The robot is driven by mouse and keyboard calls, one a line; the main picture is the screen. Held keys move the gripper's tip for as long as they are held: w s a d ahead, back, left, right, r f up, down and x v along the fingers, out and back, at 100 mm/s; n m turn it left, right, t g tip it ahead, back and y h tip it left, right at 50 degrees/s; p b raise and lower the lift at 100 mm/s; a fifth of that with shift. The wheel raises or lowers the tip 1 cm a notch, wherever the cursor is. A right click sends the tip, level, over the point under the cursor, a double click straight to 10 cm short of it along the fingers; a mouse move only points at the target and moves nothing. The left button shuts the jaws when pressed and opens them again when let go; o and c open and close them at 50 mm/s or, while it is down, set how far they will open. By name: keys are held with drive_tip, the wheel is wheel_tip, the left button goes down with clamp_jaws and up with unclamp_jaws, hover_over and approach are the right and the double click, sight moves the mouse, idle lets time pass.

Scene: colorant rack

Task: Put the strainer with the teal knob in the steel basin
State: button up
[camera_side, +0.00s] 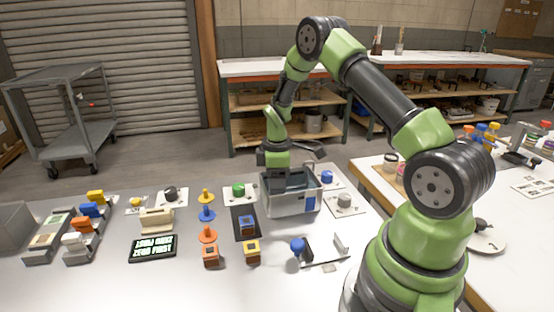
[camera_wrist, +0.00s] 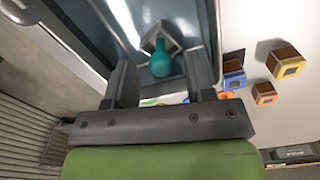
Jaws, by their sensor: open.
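The steel basin (camera_side: 284,203) stands near the back right of the pale table, with a blue patch on its side. In the wrist view its grey metal interior (camera_wrist: 82,30) fills the upper left. The teal knob (camera_wrist: 161,63) of the strainer shows between and just beyond my fingers, with a grey angular part (camera_wrist: 158,36) past it. The strainer appears to be inside the basin; how it rests I cannot tell. My gripper (camera_wrist: 160,78) is open around the knob's line, with a gap visible. In the side view my gripper (camera_side: 286,181) is low at the basin's mouth, and the strainer is hidden.
Several coloured-knob pieces surround the basin: a green knob (camera_side: 238,189), a blue knob (camera_side: 327,176) and a grey knob (camera_side: 344,199). Brown blocks with yellow (camera_side: 252,251) and orange (camera_side: 210,255) trim stand in front. A blue-knobbed piece (camera_side: 298,246) stands at the front right.

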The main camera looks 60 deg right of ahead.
drive_tip(key=s+a+r+m+t, duration=0.15)
drive_tip(key=a+r, duration=0.25)
drive_tip(key=r, duration=0.6)
drive_tip(key=s+a+r+m+t, duration=0.15)
drive_tip(key=a+r, duration=0.25)
drive_tip(key=r, duration=0.7)
drive_tip(key=s+a+r+m+t+y, duration=0.2)
drive_tip(key=s+a+r+m+t, duration=0.2)
drive_tip(key=s+a+m, duration=0.3)
drive_tip(key=s+a+r, duration=0.1)
drive_tip(key=s+a, duration=0.2)
drive_tip(key=s, duration=0.4)
drive_tip(key=shift+s+a+m, duration=0.2)
drive_tip(key=shift+a+m, duration=0.05)
drive_tip(key=shift+m, duration=0.15)
drive_tip(key=shift+r, duration=0.1)
